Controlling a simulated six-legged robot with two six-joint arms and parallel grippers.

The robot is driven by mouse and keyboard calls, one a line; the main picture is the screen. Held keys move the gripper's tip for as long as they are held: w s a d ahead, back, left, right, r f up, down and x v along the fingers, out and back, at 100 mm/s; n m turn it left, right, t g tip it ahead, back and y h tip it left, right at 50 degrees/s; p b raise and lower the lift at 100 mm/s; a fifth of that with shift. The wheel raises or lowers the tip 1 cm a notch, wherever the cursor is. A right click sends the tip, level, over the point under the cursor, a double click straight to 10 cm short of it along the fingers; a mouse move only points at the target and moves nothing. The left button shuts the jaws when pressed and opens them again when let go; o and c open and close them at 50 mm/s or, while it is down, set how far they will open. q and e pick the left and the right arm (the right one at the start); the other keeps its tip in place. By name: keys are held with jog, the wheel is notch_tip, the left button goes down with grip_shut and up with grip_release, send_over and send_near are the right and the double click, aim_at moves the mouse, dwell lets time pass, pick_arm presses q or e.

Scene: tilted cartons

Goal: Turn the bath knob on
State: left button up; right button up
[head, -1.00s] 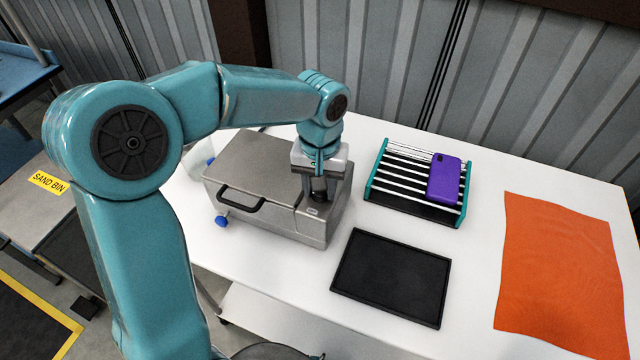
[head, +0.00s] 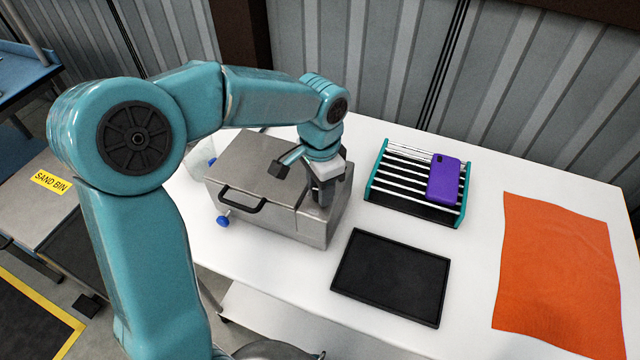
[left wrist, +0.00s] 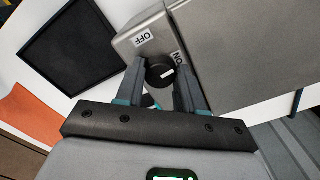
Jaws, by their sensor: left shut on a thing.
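The bath is a grey metal box (head: 262,165) with a lid and a black front handle, on the white table. Its round black knob (left wrist: 158,74) shows in the left wrist view, beside an OFF label (left wrist: 143,38) and an ON label (left wrist: 178,57). The knob's white mark points up and right, roughly toward the ON side. My left gripper (head: 320,195) points down on the right part of the bath. In the left wrist view its fingers (left wrist: 160,72) are shut on the knob, one at each side. In the head view the gripper hides the knob. My right gripper is out of view.
A teal-ended rack (head: 372,180) with a purple phone (head: 443,180) stands right of the bath. A black tray (head: 392,278) lies in front of it, and an orange cloth (head: 555,275) lies far right. A blue tap (head: 223,221) sticks out at the bath's lower left.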

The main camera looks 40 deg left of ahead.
pick_arm(q)
jog(key=shift+m, duration=0.6)
jog(key=shift+f, duration=0.1)
jog(key=o, duration=0.8)
jog(key=shift+w, duration=0.1)
jog(key=shift+c, duration=0.2)
notch_tip(320, 180, up, 16)
jog(key=shift+r+p, duration=0.2)
jog(key=shift+p, duration=0.25)
jog(key=shift+f, duration=0.1)
